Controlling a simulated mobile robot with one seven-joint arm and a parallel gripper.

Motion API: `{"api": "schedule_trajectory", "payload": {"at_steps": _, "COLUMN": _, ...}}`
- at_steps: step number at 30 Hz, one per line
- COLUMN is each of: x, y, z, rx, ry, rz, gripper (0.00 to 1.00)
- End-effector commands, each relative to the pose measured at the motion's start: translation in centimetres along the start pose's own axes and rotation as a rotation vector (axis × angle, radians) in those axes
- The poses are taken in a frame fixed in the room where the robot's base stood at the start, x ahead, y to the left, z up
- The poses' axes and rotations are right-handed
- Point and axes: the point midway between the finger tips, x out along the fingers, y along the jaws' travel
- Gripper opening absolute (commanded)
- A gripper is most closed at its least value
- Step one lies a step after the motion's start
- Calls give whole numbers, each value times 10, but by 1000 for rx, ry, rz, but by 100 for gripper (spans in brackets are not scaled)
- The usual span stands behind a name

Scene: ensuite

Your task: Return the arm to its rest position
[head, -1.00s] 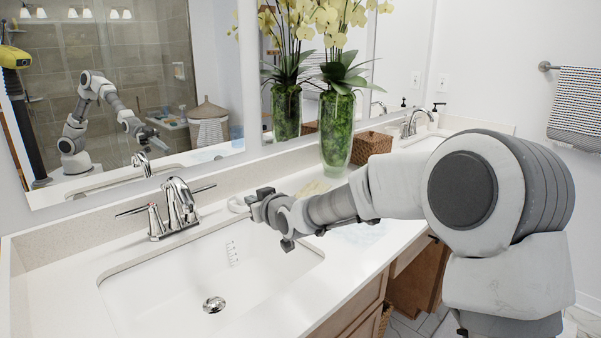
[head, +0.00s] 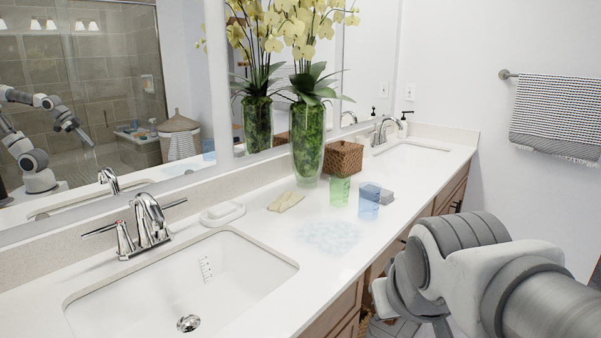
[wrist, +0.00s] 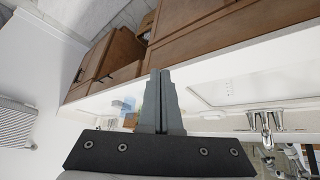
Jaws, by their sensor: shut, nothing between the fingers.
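My arm (head: 480,275) is at the lower right of the head view, drawn back from the counter, with its end outside that picture. My gripper (wrist: 161,75) shows in the wrist view with its two fingers together and nothing between them. The wrist picture is turned, with the wooden cabinets (wrist: 215,40) above and the white counter edge beyond the fingers. The mirror (head: 110,130) in the head view also reflects my arm.
On the counter (head: 260,300) are a sink (head: 190,285), soap dish (head: 222,214), tan cloth (head: 286,201), green cup (head: 340,191), blue cup (head: 369,202), wicker basket (head: 344,159) and orchid vase (head: 307,150). A towel (head: 557,115) hangs at the right.

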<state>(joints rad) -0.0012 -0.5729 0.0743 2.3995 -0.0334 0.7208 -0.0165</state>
Motion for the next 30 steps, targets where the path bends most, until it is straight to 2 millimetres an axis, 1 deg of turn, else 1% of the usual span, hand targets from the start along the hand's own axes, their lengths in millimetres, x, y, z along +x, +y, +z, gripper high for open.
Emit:
{"api": "schedule_trajectory", "payload": {"at_steps": 1, "x": -7, "y": 4, "z": 17, "rx": 29, "ry": -18, "rz": -2, "gripper": 0}}
{"api": "schedule_trajectory", "payload": {"at_steps": 6, "x": -23, "y": 10, "z": 71, "rx": 117, "ry": -97, "rz": -25, "gripper": 0}}
{"api": "schedule_trajectory", "payload": {"at_steps": 7, "x": -31, "y": 10, "z": 71, "rx": 124, "ry": -106, "rz": -28, "gripper": 0}}
{"api": "schedule_trajectory", "payload": {"at_steps": 8, "x": -41, "y": 11, "z": 61, "rx": 120, "ry": -105, "rz": -27, "gripper": 0}}
{"api": "schedule_trajectory", "payload": {"at_steps": 9, "x": -48, "y": 12, "z": 56, "rx": 119, "ry": -106, "rz": -27, "gripper": 0}}
{"api": "schedule_trajectory", "payload": {"at_steps": 14, "x": -77, "y": 15, "z": 36, "rx": 117, "ry": -105, "rz": -26, "gripper": 0}}
{"api": "schedule_trajectory", "payload": {"at_steps": 21, "x": -127, "y": 20, "z": 1, "rx": 116, "ry": -104, "rz": -26, "gripper": 0}}
{"api": "schedule_trajectory", "payload": {"at_steps": 25, "x": -145, "y": 22, "z": -11, "rx": 116, "ry": -104, "rz": -26, "gripper": 0}}
{"api": "schedule_trajectory", "payload": {"at_steps": 30, "x": -156, "y": 23, "z": -18, "rx": 116, "ry": -104, "rz": -26, "gripper": 0}}
